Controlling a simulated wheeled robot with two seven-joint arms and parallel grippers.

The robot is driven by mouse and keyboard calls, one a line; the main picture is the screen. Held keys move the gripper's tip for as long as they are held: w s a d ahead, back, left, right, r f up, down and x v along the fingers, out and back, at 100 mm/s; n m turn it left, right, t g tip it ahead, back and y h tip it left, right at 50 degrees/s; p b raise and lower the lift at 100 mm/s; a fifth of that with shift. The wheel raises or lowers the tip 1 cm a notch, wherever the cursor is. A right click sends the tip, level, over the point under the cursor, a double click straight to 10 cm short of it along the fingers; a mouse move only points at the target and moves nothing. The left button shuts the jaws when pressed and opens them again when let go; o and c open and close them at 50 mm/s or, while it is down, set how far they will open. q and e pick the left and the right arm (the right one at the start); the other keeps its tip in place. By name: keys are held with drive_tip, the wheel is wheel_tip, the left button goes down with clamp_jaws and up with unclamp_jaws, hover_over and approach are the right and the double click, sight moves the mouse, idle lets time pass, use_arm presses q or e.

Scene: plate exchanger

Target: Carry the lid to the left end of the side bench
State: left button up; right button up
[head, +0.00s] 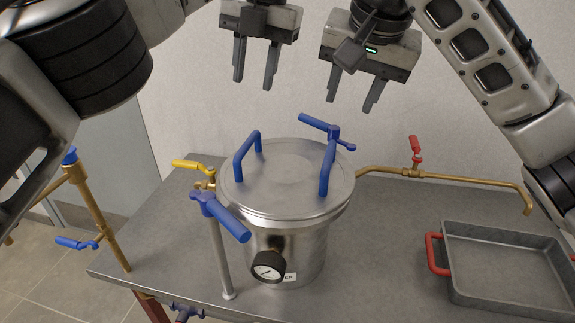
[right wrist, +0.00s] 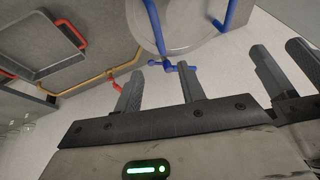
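The round steel lid (head: 290,185) sits on top of a steel pot (head: 297,250) on the grey bench. It has two upright blue handles, a left one (head: 238,158) and a right one (head: 328,168). My left gripper (head: 254,75) is open and empty, above and behind the lid's left part. My right gripper (head: 353,95) is open and empty, above and behind the lid's right part. In the right wrist view, the right gripper's fingers (right wrist: 165,98) are apart, and the lid (right wrist: 185,25) shows beyond them at the top. Neither gripper touches a handle.
Blue-handled clamps (head: 222,215) stand at the pot's left front and back right (head: 325,128). A brass pipe with a red valve (head: 415,150) runs behind, right of the pot. A grey tray with red handles (head: 510,265) lies at the right. Brass piping (head: 92,210) stands at the left.

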sight(244, 146)
use_arm(q)
drive_tip(key=a+f, duration=0.1)
drive_tip(key=f, duration=0.4)
drive_tip(key=a+f, duration=0.1)
drive_tip(key=f, duration=0.4)
drive_tip(key=a+f, duration=0.1)
drive_tip(key=f, duration=0.4)
drive_tip(key=shift+w+f, duration=0.35)
drive_tip(key=shift+f, duration=0.05)
use_arm(e)
drive_tip(key=x, duration=1.6)
use_arm(q)
clamp_jaws()
use_arm(e)
clamp_jaws()
